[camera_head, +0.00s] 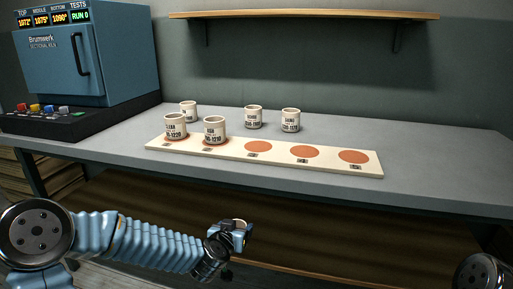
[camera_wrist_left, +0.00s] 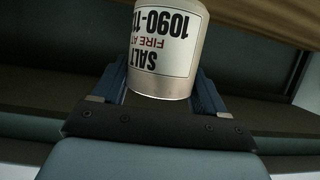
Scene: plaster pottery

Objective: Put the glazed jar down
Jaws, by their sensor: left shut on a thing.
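The glazed jar (camera_wrist_left: 172,75) shows upside down in the left wrist view, with a white label reading "SALT" and "1090-11" in part. My left gripper (camera_wrist_left: 150,95) is shut on it, one finger at each side. In the head view the jar's pale rim (camera_head: 240,223) shows at my left gripper (camera_head: 230,232), low in front of the table's front edge. A cream board (camera_head: 330,166) on the table bears a row of orange discs. Two labelled jars, one at far left (camera_head: 175,126) and one beside it (camera_head: 215,129), stand on its left discs. My right gripper is out of view.
Three more jars stand behind the board, at left (camera_head: 188,111), middle (camera_head: 253,117) and right (camera_head: 290,120). Discs three (camera_head: 258,147), four (camera_head: 304,151) and five (camera_head: 353,156) are bare. A blue kiln (camera_head: 75,55) stands at the left. A wooden shelf (camera_head: 305,14) hangs above.

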